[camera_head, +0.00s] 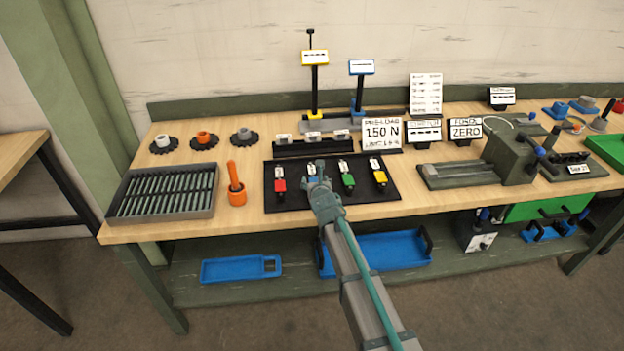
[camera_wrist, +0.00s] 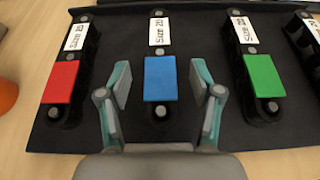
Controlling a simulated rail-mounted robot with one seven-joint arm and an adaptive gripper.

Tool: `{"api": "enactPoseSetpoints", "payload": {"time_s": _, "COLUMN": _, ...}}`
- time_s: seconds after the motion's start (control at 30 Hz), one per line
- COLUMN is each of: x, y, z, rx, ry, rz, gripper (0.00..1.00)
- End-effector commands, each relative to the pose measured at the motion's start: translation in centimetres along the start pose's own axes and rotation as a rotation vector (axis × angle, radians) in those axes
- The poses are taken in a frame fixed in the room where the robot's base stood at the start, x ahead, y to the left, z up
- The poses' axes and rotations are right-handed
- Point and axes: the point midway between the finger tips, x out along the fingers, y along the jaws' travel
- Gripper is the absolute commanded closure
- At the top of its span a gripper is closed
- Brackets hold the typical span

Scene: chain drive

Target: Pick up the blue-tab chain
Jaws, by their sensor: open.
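The blue-tab chain (camera_wrist: 160,80) lies on a black mat (camera_wrist: 210,130), with a white size label above its blue tab. In the wrist view my gripper (camera_wrist: 160,85) is open, with one finger on each side of the blue tab and visible gaps between. In the head view my gripper (camera_head: 320,182) is over the mat and hides most of this chain; its white label (camera_head: 312,168) shows just beyond. I cannot tell the exact height of the fingers above the mat.
A red-tab chain (camera_wrist: 62,82) lies to the left and a green-tab chain (camera_wrist: 264,76) to the right, close to the fingers. A yellow-tab chain (camera_head: 380,177) is farther right. An orange holder (camera_head: 237,194) and a tray of pins (camera_head: 165,192) stand left of the mat.

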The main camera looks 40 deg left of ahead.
Motion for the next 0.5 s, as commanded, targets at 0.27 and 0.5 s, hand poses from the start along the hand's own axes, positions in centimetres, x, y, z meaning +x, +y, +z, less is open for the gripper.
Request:
{"api": "enactPoseSetpoints", "payload": {"time_s": 0.27, "x": 2.4, "y": 0.0, "z": 0.1, "rx": 0.000, "ry": 0.000, "rz": 0.000, "gripper": 0.35}}
{"api": "enactPoseSetpoints", "payload": {"time_s": 0.5, "x": 5.3, "y": 0.0, "z": -0.1, "rx": 0.000, "ry": -0.001, "rz": 0.000, "gripper": 0.35}}
